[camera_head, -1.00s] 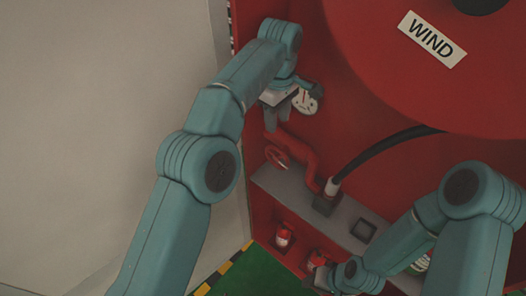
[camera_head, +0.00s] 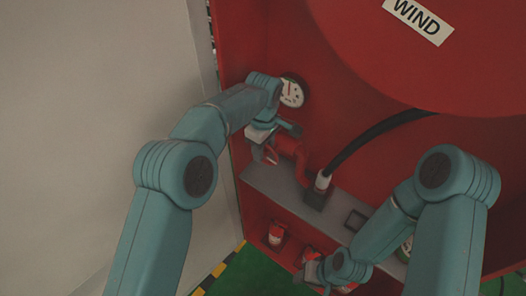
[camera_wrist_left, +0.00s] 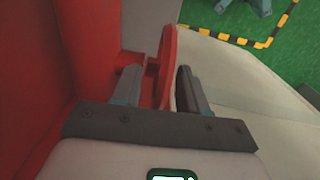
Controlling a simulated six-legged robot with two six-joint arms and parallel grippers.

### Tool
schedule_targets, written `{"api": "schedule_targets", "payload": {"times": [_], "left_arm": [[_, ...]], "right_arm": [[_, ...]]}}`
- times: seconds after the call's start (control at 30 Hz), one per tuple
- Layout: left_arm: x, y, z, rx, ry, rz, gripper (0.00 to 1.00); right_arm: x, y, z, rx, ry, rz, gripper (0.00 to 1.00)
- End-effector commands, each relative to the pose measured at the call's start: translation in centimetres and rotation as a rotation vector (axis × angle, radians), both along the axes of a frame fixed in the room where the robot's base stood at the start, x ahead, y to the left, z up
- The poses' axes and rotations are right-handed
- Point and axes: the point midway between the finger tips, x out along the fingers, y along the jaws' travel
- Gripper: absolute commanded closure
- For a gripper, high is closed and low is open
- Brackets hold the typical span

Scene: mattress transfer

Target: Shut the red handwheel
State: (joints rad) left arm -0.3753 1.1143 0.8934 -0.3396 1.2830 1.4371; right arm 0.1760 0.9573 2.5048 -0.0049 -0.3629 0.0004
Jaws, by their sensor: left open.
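The red handwheel (camera_wrist_left: 164,66) shows edge-on in the left wrist view, its rim standing between the two fingers of my left gripper (camera_wrist_left: 158,84). The gripper is open, with a finger on each side of the rim. I cannot tell whether either finger touches it. In the head view my left gripper (camera_head: 262,148) is at the handwheel (camera_head: 272,154) and hides most of it. The wheel sits on a red pipe (camera_head: 293,150). My right gripper (camera_head: 308,273) is low in the head view, by the lower shelf; its jaw state is unclear.
A white gauge (camera_head: 292,92) is just above the left wrist. A black hose (camera_head: 375,138) rises from a fitting on the grey shelf (camera_head: 270,187). A pale wall (camera_head: 90,90) is at the left.

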Motion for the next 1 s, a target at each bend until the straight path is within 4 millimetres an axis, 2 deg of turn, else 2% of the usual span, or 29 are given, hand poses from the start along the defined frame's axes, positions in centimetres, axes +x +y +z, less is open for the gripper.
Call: {"api": "schedule_targets", "payload": {"times": [0.2, 0.47, 0.57, 0.6, 0.73, 0.9, 1.0], "left_arm": [[0.0, 0.1, -1.8, 0.001, 0.001, 0.003, 0.57], [0.0, 0.1, -2.0, 0.0, 0.0, 0.003, 0.57], [0.0, 0.1, -1.9, 0.0, 0.0, 0.002, 0.87], [0.0, 0.1, -1.9, 0.0, 0.0, 0.002, 1.0], [0.1, 0.1, -1.9, -0.002, 0.001, 0.003, 1.0], [0.0, 0.1, -1.7, -0.076, 0.058, 0.006, 1.0], [0.0, 0.1, -1.9, -0.101, 0.074, 0.004, 1.0]], "right_arm": [[0.0, 0.0, 0.4, 0.0, 0.0, 0.0, 0.57], [0.0, 0.0, 0.4, 0.0, 0.0, 0.0, 0.57], [0.0, 0.0, 0.4, 0.0, 0.0, 0.0, 0.57], [0.0, 0.0, 0.4, 0.0, 0.0, 0.0, 0.57], [0.0, 0.0, 0.4, 0.0, 0.0, 0.0, 0.57], [0.0, 0.0, 1.8, 0.0, 0.0, 0.0, 0.57], [0.0, 0.0, 1.9, 0.0, 0.0, 0.0, 0.57]]}}
